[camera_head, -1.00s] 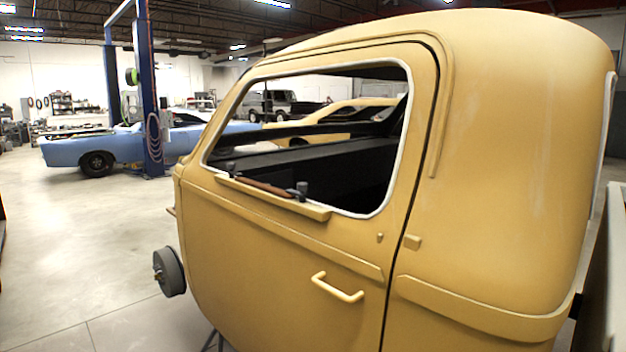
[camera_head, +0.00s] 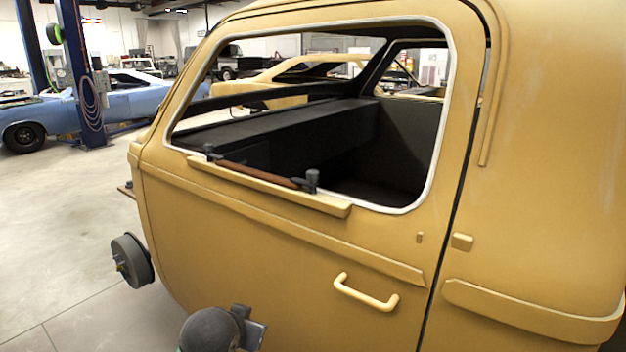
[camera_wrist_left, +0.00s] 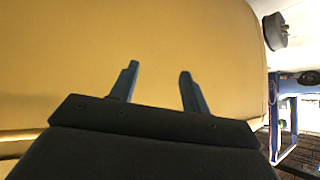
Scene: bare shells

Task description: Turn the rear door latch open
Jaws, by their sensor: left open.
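A tan vehicle shell (camera_head: 560,180) fills the right side of the head view, with its door (camera_head: 290,265) shut. A small latch tab (camera_head: 420,237) sits near the door's rear edge, above and right of the pull handle (camera_head: 368,293). A small tan block (camera_head: 462,242) sits just across the door gap. My left gripper (camera_head: 250,325) is at the bottom edge, low in front of the door, left of and below the handle and latch. In the left wrist view my left gripper (camera_wrist_left: 158,72) is open and empty, facing plain tan panel. My right gripper is out of view.
The window opening (camera_head: 310,125) has a ledge with a brown bar (camera_head: 258,175) below it. A grey wheel drum (camera_head: 132,260) sticks out at the lower left. A blue car (camera_head: 130,100) and lift post (camera_head: 80,80) stand behind. The floor at left is clear.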

